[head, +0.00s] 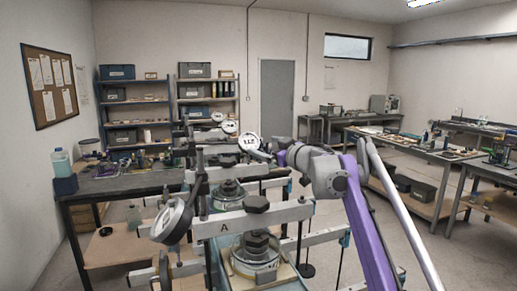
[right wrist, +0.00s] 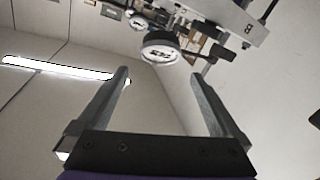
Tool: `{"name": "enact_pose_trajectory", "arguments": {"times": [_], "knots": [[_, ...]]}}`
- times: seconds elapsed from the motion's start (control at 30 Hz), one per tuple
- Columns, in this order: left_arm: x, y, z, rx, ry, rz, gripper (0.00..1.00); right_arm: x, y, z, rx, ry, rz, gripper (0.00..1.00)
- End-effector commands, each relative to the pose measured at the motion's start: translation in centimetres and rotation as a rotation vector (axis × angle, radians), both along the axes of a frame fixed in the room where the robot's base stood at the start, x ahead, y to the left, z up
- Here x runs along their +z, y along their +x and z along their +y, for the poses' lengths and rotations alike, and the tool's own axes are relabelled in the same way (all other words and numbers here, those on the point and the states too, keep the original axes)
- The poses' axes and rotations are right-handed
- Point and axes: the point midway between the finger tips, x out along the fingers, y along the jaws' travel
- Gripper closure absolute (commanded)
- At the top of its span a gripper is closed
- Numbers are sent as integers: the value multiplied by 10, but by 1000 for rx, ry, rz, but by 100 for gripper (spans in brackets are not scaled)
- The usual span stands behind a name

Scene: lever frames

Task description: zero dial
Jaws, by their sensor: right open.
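Several round dial gauges stand along the row of lever frames. The nearest dial (head: 172,222) is at lower left, its face seen at a slant, beside the white beam marked A (head: 224,227). A farther dial (head: 249,143) faces me with dark marks I cannot read. Smaller dials (head: 229,127) stand behind it. My right gripper (head: 270,150) is close to the right of that farther dial. In the right wrist view the gripper (right wrist: 160,78) is open and empty; a dial (right wrist: 159,52) shows beyond and between its fingertips, apparently untouched. My left gripper is not in view.
Black hex weights (head: 256,204) and white beams crowd the frames below my right arm. A dark bench (head: 120,186) stands at left, with shelves (head: 125,105) behind. Workbenches (head: 420,150) line the right side. Open floor lies between frames and right benches.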

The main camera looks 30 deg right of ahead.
Motion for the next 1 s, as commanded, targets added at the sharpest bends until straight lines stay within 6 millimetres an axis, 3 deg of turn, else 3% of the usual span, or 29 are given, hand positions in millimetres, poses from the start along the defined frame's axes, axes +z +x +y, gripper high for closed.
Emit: {"name": "enact_pose_trajectory", "arguments": {"times": [0.43, 0.57, 0.67, 0.8, 1.0], "knots": [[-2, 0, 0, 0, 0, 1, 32, 1, -8, 0, 0, 4, -2, 0], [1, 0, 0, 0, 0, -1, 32, 13, -2, 5, 1, 103, -50, 0], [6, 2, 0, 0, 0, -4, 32, 34, 6, 12, 7, 310, -143, 0], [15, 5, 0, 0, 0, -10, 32, 71, 16, 16, 32, 737, -316, 0], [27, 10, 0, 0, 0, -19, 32, 103, 22, 9, 107, 1390, -544, 0]]}}
